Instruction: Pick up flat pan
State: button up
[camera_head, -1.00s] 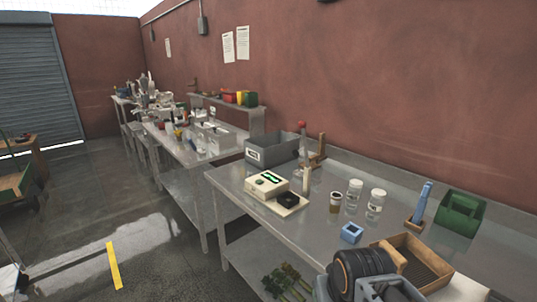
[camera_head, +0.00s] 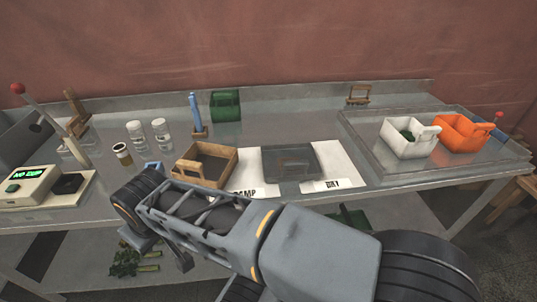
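A flat, dark grey, rectangular pan (camera_head: 289,163) lies on the metal table, between and partly over two white sheets. My arm crosses the lower part of the view in front of the table, below the pan. Its far end, with my gripper (camera_head: 172,252), seems to hang down at the lower left, partly hidden behind the arm links. I cannot make out its fingers or whether they are open. It is well apart from the pan, to the left and nearer to me.
A wooden tray (camera_head: 186,166) stands just left of the pan. The sheets are labelled DAMP (camera_head: 248,182) and DRY (camera_head: 340,165). White (camera_head: 405,146) and orange (camera_head: 461,139) bins stand on a large tray (camera_head: 375,160) at right. Jars (camera_head: 161,133) and a scale (camera_head: 25,187) are at left.

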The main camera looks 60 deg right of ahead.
aim_at(290, 156)
jog(key=z, duration=2.3)
jog(key=k, duration=1.25)
jog(key=u, duration=0.7)
jog(key=i, duration=1.4)
jog(key=z, duration=0.95)
